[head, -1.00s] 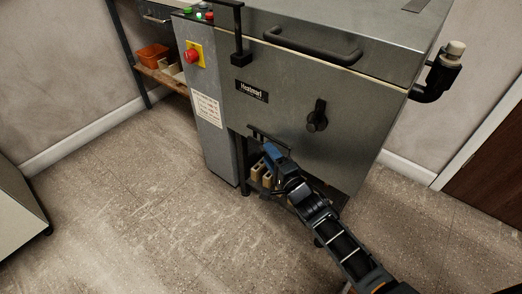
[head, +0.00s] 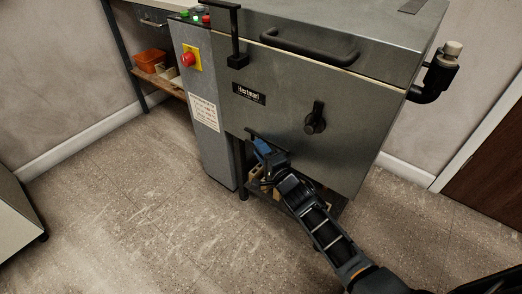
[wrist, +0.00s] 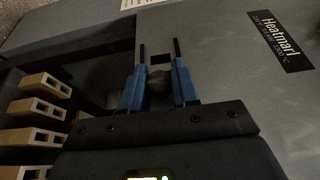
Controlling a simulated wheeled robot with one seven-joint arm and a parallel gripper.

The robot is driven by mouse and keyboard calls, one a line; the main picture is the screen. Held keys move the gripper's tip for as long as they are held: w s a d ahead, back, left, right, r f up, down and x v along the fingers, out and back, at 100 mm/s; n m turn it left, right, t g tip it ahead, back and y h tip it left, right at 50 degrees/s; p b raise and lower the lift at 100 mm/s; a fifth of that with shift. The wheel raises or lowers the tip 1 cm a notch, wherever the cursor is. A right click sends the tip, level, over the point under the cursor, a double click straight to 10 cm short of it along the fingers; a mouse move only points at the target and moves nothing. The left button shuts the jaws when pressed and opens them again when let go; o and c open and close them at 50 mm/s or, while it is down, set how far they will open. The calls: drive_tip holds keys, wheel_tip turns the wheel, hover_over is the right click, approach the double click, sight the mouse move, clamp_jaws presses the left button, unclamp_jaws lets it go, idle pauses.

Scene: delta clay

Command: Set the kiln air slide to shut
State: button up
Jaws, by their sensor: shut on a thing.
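The grey kiln (head: 290,110) stands in front of me, with a dark bar (head: 267,137) low on its front, at the left by the bottom edge. My gripper (head: 259,145) is at this bar, its blue fingers up against the kiln. In the wrist view my gripper (wrist: 160,88) has its two blue fingers on either side of a round dark knob (wrist: 158,78), shut on it. I take this knob to be the handle of the air slide. A small dark square opening (wrist: 160,58) shows just beyond the knob. In the head view my gripper hides the knob.
A black rotary handle (head: 315,118) sits on the kiln front, right of my gripper. A control column with a red button (head: 188,59) stands at the left. Pale bricks (wrist: 40,110) lie beneath the kiln. The floor (head: 130,220) at left is clear.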

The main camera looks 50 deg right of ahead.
clamp_jaws()
drive_tip(key=w, duration=0.6)
drive_tip(key=shift+a, duration=0.15)
drive_tip(key=o, duration=0.6)
unclamp_jaws()
drive_tip(key=p+v, duration=0.1)
drive_tip(key=v, duration=0.6)
drive_tip(key=shift+s+p, duration=0.35)
drive_tip(key=shift+p, duration=0.05)
